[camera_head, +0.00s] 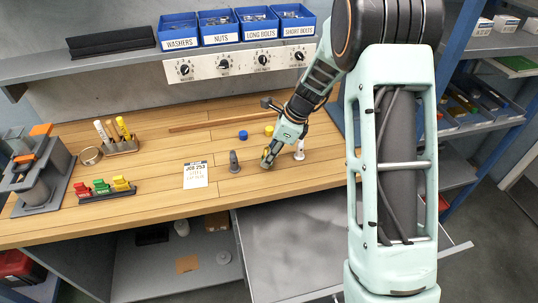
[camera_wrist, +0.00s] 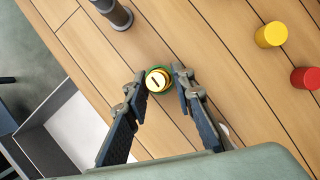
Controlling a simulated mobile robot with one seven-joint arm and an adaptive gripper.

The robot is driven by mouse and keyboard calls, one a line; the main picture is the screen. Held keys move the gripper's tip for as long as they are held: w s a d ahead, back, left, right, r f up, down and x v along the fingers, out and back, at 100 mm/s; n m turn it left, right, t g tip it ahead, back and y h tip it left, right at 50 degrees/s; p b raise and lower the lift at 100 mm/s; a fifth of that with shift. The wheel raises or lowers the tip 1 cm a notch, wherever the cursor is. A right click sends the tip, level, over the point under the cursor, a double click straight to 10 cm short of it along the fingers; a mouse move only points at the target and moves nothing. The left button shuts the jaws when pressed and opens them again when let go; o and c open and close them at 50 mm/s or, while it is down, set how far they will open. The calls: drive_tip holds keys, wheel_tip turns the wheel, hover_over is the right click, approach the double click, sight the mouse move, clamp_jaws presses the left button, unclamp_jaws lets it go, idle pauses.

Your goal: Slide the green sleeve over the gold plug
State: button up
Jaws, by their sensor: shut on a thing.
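In the wrist view, my gripper (camera_wrist: 159,77) has its two fingertips on either side of the green sleeve (camera_wrist: 168,71), shut on it. Only a thin green rim of the sleeve shows. The gold plug (camera_wrist: 157,80), round with a dark slot in its pale top, shows inside that rim. From above I cannot tell how far down around the plug the sleeve sits. In the head view my gripper (camera_head: 267,160) points down, low over the front part of the wooden bench; the sleeve is mostly hidden there.
A grey post (camera_head: 234,161) stands left of my gripper, and a white piece (camera_head: 299,150) to its right. Blue (camera_head: 243,134) and yellow (camera_head: 269,130) cylinders stand behind. A red cylinder (camera_wrist: 306,78) shows in the wrist view. An open drawer (camera_head: 300,240) lies below the bench's front edge.

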drive_tip(key=o, duration=1.3)
drive_tip(key=shift+c, duration=0.2)
drive_tip(key=shift+r+p, duration=3.7)
drive_tip(key=shift+r, duration=0.85)
drive_tip(key=shift+w+r+p, duration=0.15)
drive_tip(key=shift+r+p, duration=0.15)
drive_tip(key=shift+r, duration=2.4)
